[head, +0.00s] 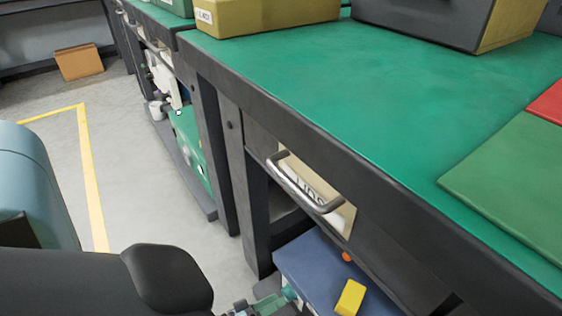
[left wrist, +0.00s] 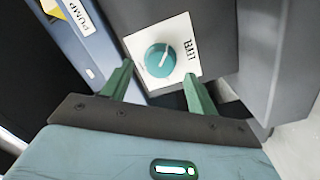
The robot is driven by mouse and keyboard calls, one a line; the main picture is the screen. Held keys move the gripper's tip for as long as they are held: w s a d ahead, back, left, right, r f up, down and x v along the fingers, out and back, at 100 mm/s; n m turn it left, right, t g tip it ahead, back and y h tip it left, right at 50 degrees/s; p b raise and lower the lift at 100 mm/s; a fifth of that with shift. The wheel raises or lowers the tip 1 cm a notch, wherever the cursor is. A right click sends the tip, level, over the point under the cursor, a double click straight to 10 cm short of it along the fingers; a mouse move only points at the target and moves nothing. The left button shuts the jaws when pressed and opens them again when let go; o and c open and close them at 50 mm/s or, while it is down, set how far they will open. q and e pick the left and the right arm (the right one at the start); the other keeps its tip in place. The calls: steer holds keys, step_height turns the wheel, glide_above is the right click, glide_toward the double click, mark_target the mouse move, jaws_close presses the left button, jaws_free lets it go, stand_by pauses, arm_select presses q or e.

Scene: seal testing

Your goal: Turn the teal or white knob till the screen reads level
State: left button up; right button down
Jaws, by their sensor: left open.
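The teal knob (left wrist: 160,61) sits on a white plate (left wrist: 183,36) on a dark grey panel in the left wrist view. Whether either finger touches the knob I cannot tell. In the head view my dark left arm comes in at bottom left. The white knob and the screen are not in view. My right gripper is not in view.
A green-topped workbench (head: 330,62) with a drawer handle (head: 300,188) fills the right of the head view. Below it are a blue surface (head: 318,272) and a yellow block (head: 350,297).

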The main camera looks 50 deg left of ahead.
mark_target(288, 294)
arm_select(q)
steer(key=shift+w+d, duration=0.15)
steer(key=shift+w, duration=0.55)
steer(key=shift+w+d, duration=0.1)
steer(key=shift+w, duration=0.55)
steer(key=shift+c, duration=0.3)
steer(key=c, duration=0.9)
